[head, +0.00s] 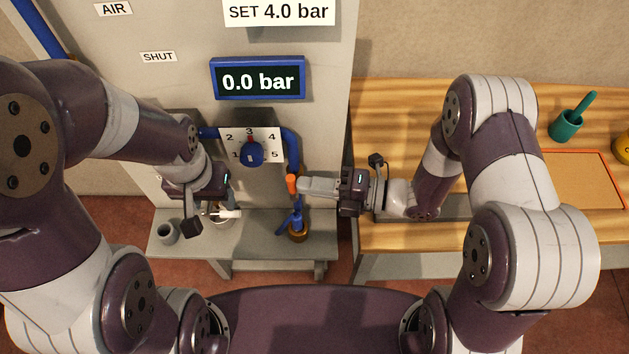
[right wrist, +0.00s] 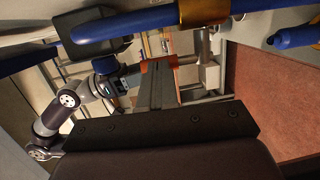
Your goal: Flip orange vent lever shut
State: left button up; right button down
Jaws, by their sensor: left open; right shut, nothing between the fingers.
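The orange vent lever (head: 292,184) stands at the lower end of the blue pipe on the panel, in the head view. My right gripper (head: 302,186) is shut with nothing between its fingers, and its tips are right beside the lever's right side. In the right wrist view the shut fingers (right wrist: 158,68) reach toward an orange part (right wrist: 182,60) that they partly cover; I cannot tell if they touch. My left gripper (head: 232,213) is open, low in front of the panel over the grey shelf, left of the lever.
A blue regulator knob (head: 251,153) sits on a numbered dial. The display (head: 257,78) reads 0.0 bar, under a SET 4.0 bar sign (head: 279,12). A grey cup (head: 168,232) and a blue and brass fitting (head: 297,226) are on the grey shelf (head: 262,246). A wooden table (head: 400,110) stands right.

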aim_at(292, 182)
jog(key=a+h+p, duration=0.1)
jog(key=h+p, duration=0.1)
jog(key=a+r+h+p, duration=0.1)
jog(key=h+p, duration=0.1)
jog(key=a+n+h+p, duration=0.1)
jog(key=a+h, duration=0.1)
jog(key=shift+r+g+h+p, duration=0.3)
jog(key=shift+r+p, duration=0.05)
jog(key=shift+p, duration=0.05)
jog(key=shift+a+f+h+b, duration=0.5)
jog(key=shift+a+f, duration=0.05)
jog(key=shift+a, duration=0.25)
jog(key=shift+a+f+h+b, duration=0.45)
jog(key=shift+a+f+h, duration=0.05)
jog(key=shift+a, duration=0.35)
jog(key=shift+a+f+h+b, duration=0.5)
jog(key=shift+a+f, duration=0.05)
jog(key=shift+a, duration=0.25)
jog(key=shift+f, duration=0.1)
